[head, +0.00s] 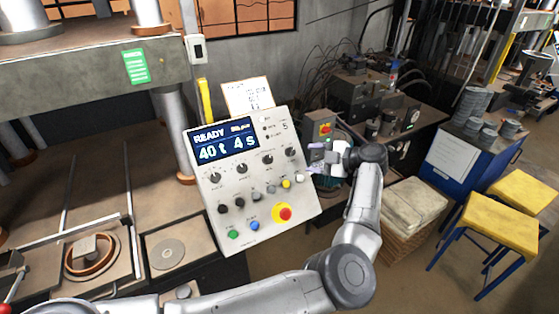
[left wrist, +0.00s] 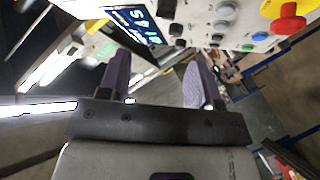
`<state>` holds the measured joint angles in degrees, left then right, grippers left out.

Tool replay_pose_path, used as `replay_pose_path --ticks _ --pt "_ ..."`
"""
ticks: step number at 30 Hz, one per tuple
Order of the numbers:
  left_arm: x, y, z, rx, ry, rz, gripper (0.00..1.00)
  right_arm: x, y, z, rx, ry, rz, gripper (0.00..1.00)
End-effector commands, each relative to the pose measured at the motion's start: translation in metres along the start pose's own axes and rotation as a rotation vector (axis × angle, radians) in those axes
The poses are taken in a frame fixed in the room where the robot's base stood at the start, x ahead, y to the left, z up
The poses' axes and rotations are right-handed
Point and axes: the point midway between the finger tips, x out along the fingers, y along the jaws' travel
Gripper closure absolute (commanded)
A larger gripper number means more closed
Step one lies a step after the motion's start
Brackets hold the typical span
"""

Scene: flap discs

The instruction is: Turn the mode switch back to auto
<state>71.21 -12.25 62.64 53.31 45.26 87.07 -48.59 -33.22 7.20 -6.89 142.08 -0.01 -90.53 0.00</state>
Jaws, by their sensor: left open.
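The grey control panel (head: 258,222) stands tilted in the middle of the head view. Its lit display (head: 224,142) reads READY, 40 t, 4 s. Black knobs (head: 267,160) form a row below the display, with smaller switches and buttons (head: 239,202) under them. The labels are too small to read, so I cannot tell which one is the mode switch or where it points. My left gripper (head: 313,158) is just right of the panel's right edge. In the left wrist view its two fingers (left wrist: 157,64) are apart and empty, with the panel (left wrist: 198,12) beyond them. My right gripper is out of view.
A red stop button (head: 285,213) on a yellow ring sits low on the panel and shows in the left wrist view (left wrist: 288,25). A red-buttoned box (head: 325,129) is behind the gripper. Yellow stools (head: 497,222) and a blue cabinet (head: 453,168) stand right. Floor shows between.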

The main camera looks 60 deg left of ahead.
Motion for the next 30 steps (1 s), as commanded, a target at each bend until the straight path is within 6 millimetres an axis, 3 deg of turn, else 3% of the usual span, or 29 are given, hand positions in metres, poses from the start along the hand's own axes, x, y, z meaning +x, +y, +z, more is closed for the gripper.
replay_pose_path --ticks 5,10,24,30 --pt "0.002 -0.006 -0.002 0.11 0.006 -0.04 0.41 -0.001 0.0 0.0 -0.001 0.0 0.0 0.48" --pt "0.015 -0.005 -0.003 0.131 0.008 -0.039 0.41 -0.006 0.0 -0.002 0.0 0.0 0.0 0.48" --pt "0.099 -0.007 -0.005 0.127 0.01 -0.036 0.41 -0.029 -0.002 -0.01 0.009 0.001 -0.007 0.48" --pt "0.124 -0.008 -0.004 0.127 0.007 -0.036 0.41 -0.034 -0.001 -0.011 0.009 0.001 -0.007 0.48"
